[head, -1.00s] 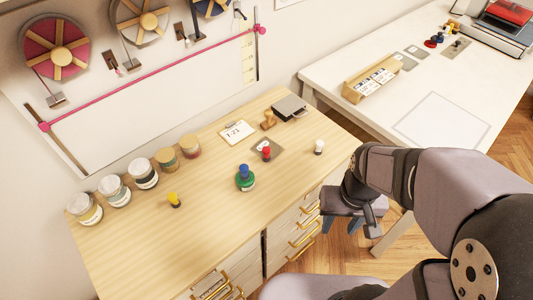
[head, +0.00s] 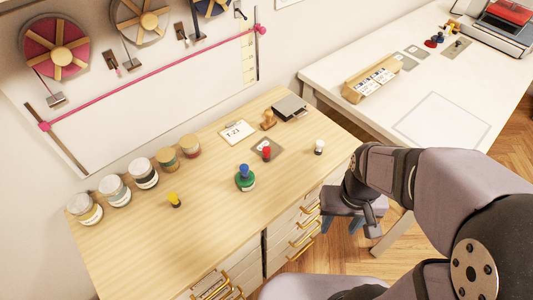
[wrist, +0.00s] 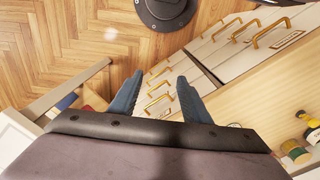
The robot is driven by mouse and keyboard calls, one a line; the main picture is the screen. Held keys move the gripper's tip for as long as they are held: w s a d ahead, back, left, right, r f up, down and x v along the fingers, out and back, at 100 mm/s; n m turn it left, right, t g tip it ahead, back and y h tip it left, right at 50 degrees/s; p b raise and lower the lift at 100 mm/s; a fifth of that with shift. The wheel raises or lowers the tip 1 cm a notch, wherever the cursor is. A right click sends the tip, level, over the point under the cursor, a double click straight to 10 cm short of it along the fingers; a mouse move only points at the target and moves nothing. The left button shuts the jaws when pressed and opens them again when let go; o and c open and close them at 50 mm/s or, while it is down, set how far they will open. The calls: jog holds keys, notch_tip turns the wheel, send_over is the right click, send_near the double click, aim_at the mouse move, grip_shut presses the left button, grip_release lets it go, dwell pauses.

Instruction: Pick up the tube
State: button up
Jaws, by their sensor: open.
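No thing clearly shaped like a tube can be made out, and I cannot tell which small object it is. Small knobbed pieces stand upright on the wooden desk: a yellow-topped one (head: 174,200), a blue-topped one with a green base (head: 245,178), a red-topped one (head: 266,153) on a grey plate, and a white-topped one (head: 319,147). My gripper (head: 343,224) is beyond the desk's right edge, apart from all of these. In the wrist view its two blue fingers (wrist: 158,88) are spread and empty, over drawer fronts and floor.
The wooden desk (head: 125,237) has drawers with brass handles (head: 303,238). Several jars (head: 143,172) line its back. A card (head: 234,132), a wooden stamp (head: 268,120) and a dark-edged box (head: 290,107) stand at the far end. A white table (head: 345,62) is to the right. The desk's front left is clear.

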jog(key=w+a+r, duration=0.2)
jog(key=w+a, duration=0.1)
jog(key=w, duration=0.5)
jog(key=p, duration=0.1)
send_over(267, 149)
jog(key=shift+s+f, duration=0.15)
jog(key=shift+f, duration=0.55)
jog(key=shift+a+f+p, duration=0.1)
jog(key=shift+f+p, duration=1.85)
jog(key=shift+f, duration=1.75)
grip_shut()
